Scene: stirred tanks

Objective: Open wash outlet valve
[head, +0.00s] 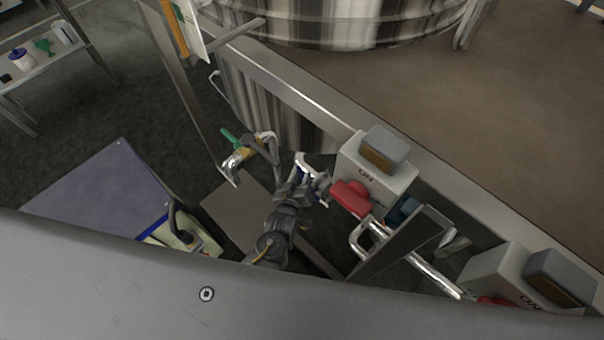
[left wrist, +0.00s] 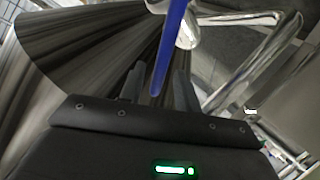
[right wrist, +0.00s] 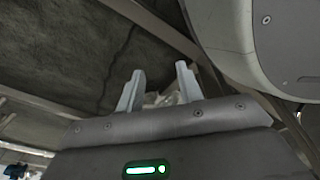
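A blue valve handle (left wrist: 172,45) runs down between the two fingers of my left gripper (left wrist: 158,88) in the left wrist view. The fingers stand apart on both sides of it, and I see no clear contact. In the head view my left gripper (head: 303,182) is at a shiny pipe fitting, with a bit of the blue handle (head: 300,170) showing beside it. I cannot read any label that names this valve. My right gripper (right wrist: 160,88) is open with nothing between its fingers in the right wrist view; I cannot make it out in the head view.
A switch box (head: 385,170) marked ON, with a red handle (head: 350,198), is close right of my left gripper. A green-handled valve (head: 230,138) is to its left. Bent metal pipes (left wrist: 255,70) run close by. A second switch box (head: 500,275) is at lower right.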

